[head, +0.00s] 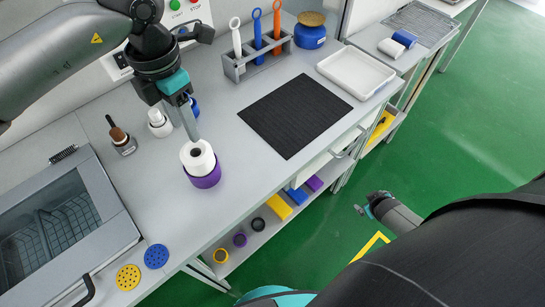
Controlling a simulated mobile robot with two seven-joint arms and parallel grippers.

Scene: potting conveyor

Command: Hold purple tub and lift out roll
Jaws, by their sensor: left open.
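The purple tub (206,180) stands upright on the grey worktop. A white roll (197,163) with a dark centre hole sits in it and sticks out above its rim. My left gripper (188,130) is open, its fingers pointing down, just above and behind the roll. One fingertip overlaps the roll's top edge in the picture; I cannot tell whether they touch. My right gripper (364,208) is at the lower right, over the green floor and away from the tub; its jaws are too small to read.
A black mat (294,116) and a white tray (356,72) lie to the right. A brush (121,139) and white bottle (159,123) stand behind left. A glass-lidded box (68,227) and two perforated discs (156,256) are at the left front. Bare worktop surrounds the tub's front left.

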